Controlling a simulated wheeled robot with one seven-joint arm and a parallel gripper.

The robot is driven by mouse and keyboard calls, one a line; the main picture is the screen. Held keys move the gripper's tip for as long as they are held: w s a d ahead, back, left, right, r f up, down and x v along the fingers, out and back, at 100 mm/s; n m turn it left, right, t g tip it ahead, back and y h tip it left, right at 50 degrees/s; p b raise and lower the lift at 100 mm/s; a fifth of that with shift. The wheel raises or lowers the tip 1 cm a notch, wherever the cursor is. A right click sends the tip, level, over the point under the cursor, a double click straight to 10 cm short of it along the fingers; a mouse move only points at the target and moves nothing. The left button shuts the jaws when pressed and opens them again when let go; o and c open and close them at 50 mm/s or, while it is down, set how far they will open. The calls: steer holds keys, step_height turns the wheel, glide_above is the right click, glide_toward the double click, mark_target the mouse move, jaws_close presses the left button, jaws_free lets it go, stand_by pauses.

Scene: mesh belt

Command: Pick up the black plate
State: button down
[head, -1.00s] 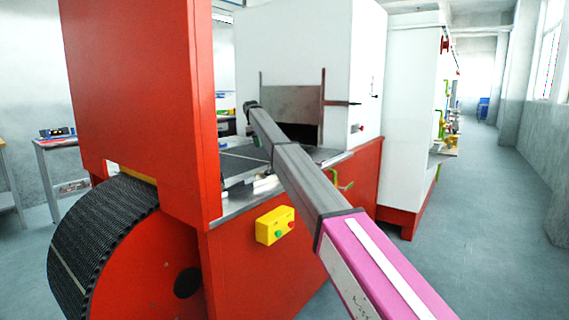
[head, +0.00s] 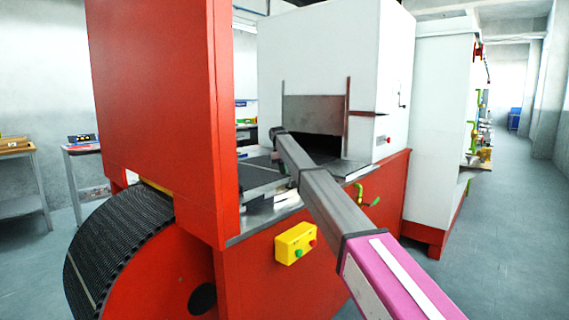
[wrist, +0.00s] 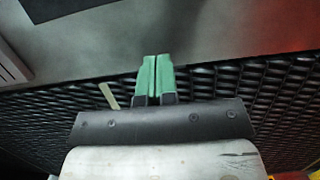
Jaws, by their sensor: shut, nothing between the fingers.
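In the wrist view, my gripper (wrist: 156,62) has two green fingers pressed together with nothing between them. They are over the boundary between the dark mesh belt (wrist: 215,85) and a smooth grey metal surface (wrist: 190,30). A flat dark shape (wrist: 85,8) at the top left lies on that grey surface, cut off by the frame edge. It may be the black plate, but I cannot tell for sure. It is apart from the fingers. In the head view, my arm reaches over the belt, and its end hides what is beneath; no plate can be made out there.
A tall red housing (head: 155,110) stands left of the belt. A white oven-like cabinet (head: 330,60) with a dark opening stands behind it. A yellow button box (head: 295,243) and a green valve (head: 366,195) stick out from the front. The floor at right is clear.

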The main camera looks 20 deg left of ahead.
steer(key=shift+x, duration=1.05)
steer(key=d, duration=0.1)
steer(key=s+d, duration=0.1)
steer(key=shift+s+d, duration=0.2)
steer(key=shift+d, duration=0.05)
steer(key=shift+s+d, duration=0.1)
steer(key=shift+d, duration=0.45)
steer(key=s+d, duration=0.1)
steer(key=d, duration=0.1)
steer(key=s+d, duration=0.1)
steer(key=d, duration=0.2)
steer(key=s+d, duration=0.1)
steer(key=d, duration=0.2)
steer(key=shift+s, duration=0.3)
steer(key=shift+a, duration=0.1)
steer(key=shift+w, duration=0.1)
